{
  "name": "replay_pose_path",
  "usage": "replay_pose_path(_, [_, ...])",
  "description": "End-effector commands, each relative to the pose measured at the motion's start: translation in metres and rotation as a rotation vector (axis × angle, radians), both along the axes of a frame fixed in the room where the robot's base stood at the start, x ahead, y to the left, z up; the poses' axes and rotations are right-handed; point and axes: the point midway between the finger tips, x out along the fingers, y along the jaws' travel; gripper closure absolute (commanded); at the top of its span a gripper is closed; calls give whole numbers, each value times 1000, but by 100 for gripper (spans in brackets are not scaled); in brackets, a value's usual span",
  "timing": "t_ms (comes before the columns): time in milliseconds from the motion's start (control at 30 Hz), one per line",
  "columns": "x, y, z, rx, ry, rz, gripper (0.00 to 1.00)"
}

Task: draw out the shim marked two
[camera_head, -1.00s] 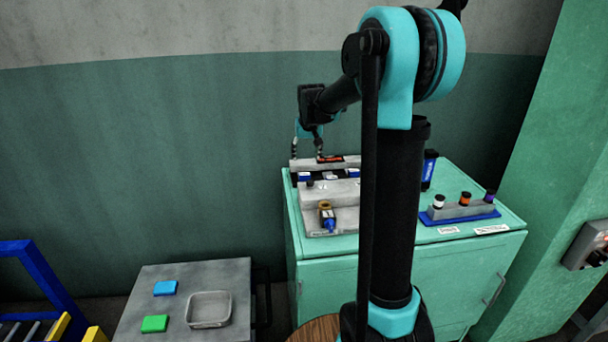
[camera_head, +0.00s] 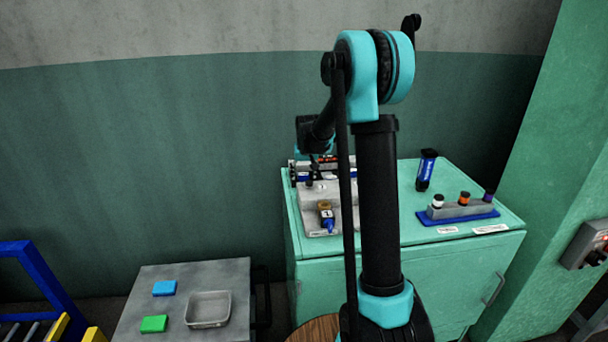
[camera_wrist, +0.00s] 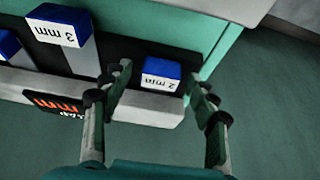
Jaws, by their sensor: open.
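The shim marked two (camera_wrist: 162,77) is a blue block with a white label reading "2 mm", seen upside down in the wrist view. My gripper (camera_wrist: 160,93) is open, with one finger to the left of this shim and one to the right, and nothing is held. A blue shim marked "3 mm" (camera_wrist: 60,25) stands to the left, and another blue block (camera_wrist: 8,45) is at the left edge. In the head view my arm hides much of the fixture.
The fixture stands on a green cabinet (camera_head: 420,275). A blue cylinder (camera_head: 426,170) and a rack (camera_head: 462,211) with several coloured-top pieces are to the right. A grey table (camera_head: 150,285) at the lower left holds a tray (camera_head: 208,310) and two coloured pads.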

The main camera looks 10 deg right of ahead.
Motion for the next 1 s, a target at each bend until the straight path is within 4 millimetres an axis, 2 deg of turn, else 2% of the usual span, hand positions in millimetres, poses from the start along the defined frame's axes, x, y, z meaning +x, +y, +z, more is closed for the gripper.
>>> replay_pose_path(67, [0,0,0,0,0,0,45])
replay_pose_path(500, [0,0,0,0,0,0,100])
replay_pose_path(767, [-3,0,0,0,0,0,100])
replay_pose_path(1000, [-36,0,1,0,0,1,100])
